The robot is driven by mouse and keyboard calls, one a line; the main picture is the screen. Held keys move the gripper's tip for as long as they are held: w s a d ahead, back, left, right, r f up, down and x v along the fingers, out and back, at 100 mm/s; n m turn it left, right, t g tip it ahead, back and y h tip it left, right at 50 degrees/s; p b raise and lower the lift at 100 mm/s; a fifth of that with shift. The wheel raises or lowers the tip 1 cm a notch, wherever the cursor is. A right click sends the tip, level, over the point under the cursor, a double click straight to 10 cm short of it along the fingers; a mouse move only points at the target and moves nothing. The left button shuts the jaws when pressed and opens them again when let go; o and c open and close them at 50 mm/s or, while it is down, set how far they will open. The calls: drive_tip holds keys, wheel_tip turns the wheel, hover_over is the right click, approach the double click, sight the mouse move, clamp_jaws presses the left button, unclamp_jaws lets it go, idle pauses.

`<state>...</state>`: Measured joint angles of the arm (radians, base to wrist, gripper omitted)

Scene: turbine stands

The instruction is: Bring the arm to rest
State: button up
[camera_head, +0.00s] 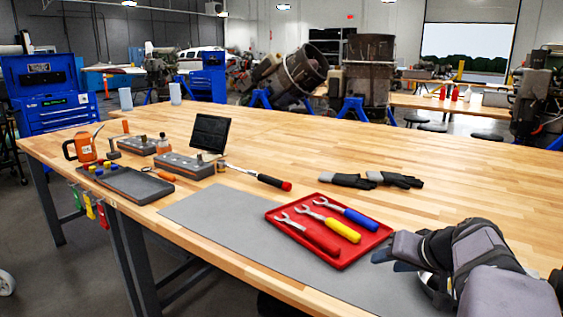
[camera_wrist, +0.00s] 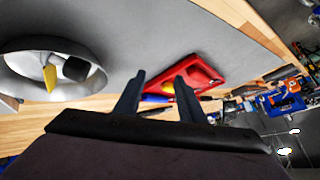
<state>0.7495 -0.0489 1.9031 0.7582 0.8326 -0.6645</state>
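My gripper (camera_head: 385,258) is at the lower right in the head view, over the grey mat (camera_head: 222,215) and just right of the red tray (camera_head: 335,266). In the wrist view its two dark fingers (camera_wrist: 160,78) stand apart with nothing between them, so it is open and empty. The tray holds three wrenches, with a red handle (camera_head: 320,240), a yellow handle (camera_head: 342,230) and a blue handle (camera_head: 361,219). In the wrist view, the tray shows beyond the fingers (camera_wrist: 203,72).
A metal bowl (camera_wrist: 88,84) with a yellow item and a dark item inside is left of my fingers; my arm mostly hides it in the head view. The wooden table's far middle is clear.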

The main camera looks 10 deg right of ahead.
drive_tip(key=s+a+n+y, duration=0.1)
drive_tip(key=a, duration=0.1)
drive_tip(key=s+a+f+n+g, duration=0.1)
drive_tip(key=a+n, duration=0.1)
drive_tip(key=a, duration=0.1)
drive_tip(key=s+a+n+g+y, duration=0.1)
drive_tip(key=a, duration=0.1)
drive_tip(key=shift+s+a+f+y, duration=0.2)
drive_tip(key=shift+a+f+y, duration=0.1)
drive_tip(key=shift+f, duration=0.1)
drive_tip(key=s+a+f+n+g+y+b, duration=0.1)
drive_tip(key=s+a+f+n+g+y, duration=0.1)
drive_tip(key=s+a+f+n+g, duration=0.5)
drive_tip(key=s+a+f+m+h+b, duration=0.25)
drive_tip(key=f+b, duration=0.45)
drive_tip(key=f, duration=0.5)
drive_tip(key=s+a+f+m+h+b, duration=0.1)
drive_tip(key=s+a+f+b, duration=0.15)
drive_tip(key=f+b, duration=0.65)
drive_tip(key=s+a+f+m+h+b, duration=0.15)
drive_tip(key=s+f+b, duration=0.3)
drive_tip(key=f, duration=0.95)
wheel_tip(320, 180, up, 39)
drive_tip(key=p, duration=3.8)
drive_tip(key=shift+w+m, duration=0.3)
